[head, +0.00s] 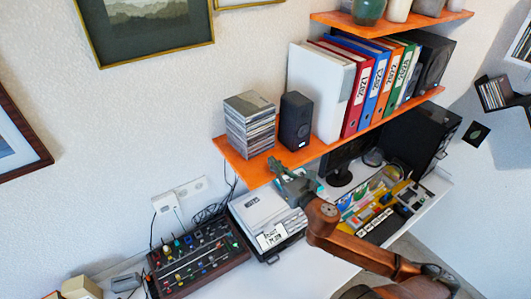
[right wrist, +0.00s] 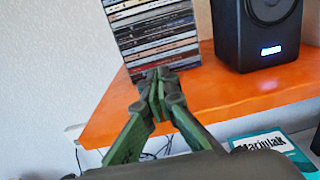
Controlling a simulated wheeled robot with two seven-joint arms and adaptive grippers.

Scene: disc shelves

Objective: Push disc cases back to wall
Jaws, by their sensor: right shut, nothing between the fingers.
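A stack of disc cases (head: 250,127) stands upright on the left end of the orange shelf (head: 268,168). In the right wrist view the stack (right wrist: 152,35) rises straight ahead, with its spines facing me. My right gripper (head: 275,166) is shut and empty, near the shelf's front edge, in front of and to the lower right of the stack. In the right wrist view its closed fingertips (right wrist: 157,76) overlap the bottom of the stack; I cannot tell whether they touch it. My left gripper is not in view.
A black speaker (head: 295,121) stands just right of the stack, followed by a white box (head: 318,92) and several binders (head: 360,85). The wall is behind the stack.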

